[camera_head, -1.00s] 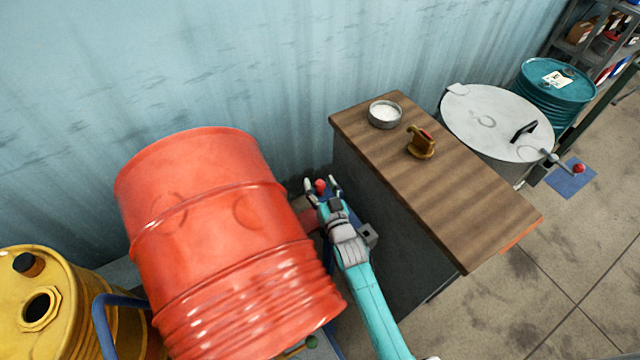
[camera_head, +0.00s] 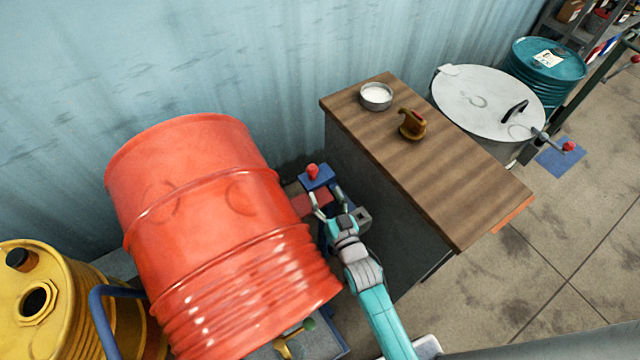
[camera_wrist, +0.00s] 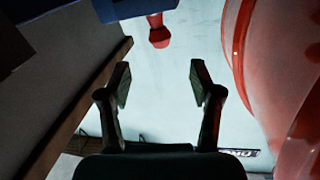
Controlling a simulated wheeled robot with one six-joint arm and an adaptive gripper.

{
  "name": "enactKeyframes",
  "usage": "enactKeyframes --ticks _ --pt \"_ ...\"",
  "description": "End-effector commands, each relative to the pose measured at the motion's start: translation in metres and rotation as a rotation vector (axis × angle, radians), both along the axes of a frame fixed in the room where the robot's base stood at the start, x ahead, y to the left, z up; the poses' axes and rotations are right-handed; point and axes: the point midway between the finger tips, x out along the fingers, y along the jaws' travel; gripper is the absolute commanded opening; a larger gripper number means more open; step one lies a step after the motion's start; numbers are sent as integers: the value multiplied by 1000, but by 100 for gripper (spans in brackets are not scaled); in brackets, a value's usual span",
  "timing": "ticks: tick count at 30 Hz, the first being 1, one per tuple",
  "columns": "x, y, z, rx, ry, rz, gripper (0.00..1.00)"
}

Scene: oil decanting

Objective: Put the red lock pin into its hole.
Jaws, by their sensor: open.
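The red lock pin (camera_head: 313,171) shows as a red knob above a blue bracket (camera_head: 318,181), between the red drum (camera_head: 215,220) and the workbench. In the head view its lower end and hole are hidden, so I cannot tell how deep it sits. In the wrist view the red knob (camera_wrist: 158,32) is beyond my fingertips, near the top edge. My gripper (camera_head: 327,192) is open, just on the near side of the pin and apart from it. Its two fingers are spread and empty in the wrist view (camera_wrist: 160,75).
The red drum lies tilted close on the left. The wooden-topped workbench (camera_head: 430,165) stands close on the right, with a bowl (camera_head: 376,97) and a brass object (camera_head: 412,126). A yellow drum (camera_head: 70,315) is at lower left. A white-lidded vessel (camera_head: 470,100) stands beyond the bench.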

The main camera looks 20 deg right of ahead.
Motion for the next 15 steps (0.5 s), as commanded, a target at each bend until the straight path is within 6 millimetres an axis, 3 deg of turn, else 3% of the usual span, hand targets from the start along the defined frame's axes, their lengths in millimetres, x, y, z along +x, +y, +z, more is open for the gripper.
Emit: enactKeyframes --ticks 6,15 --pt "-17 0 0 0 0 0 64" --pt "-19 0 0 0 0 0 64"
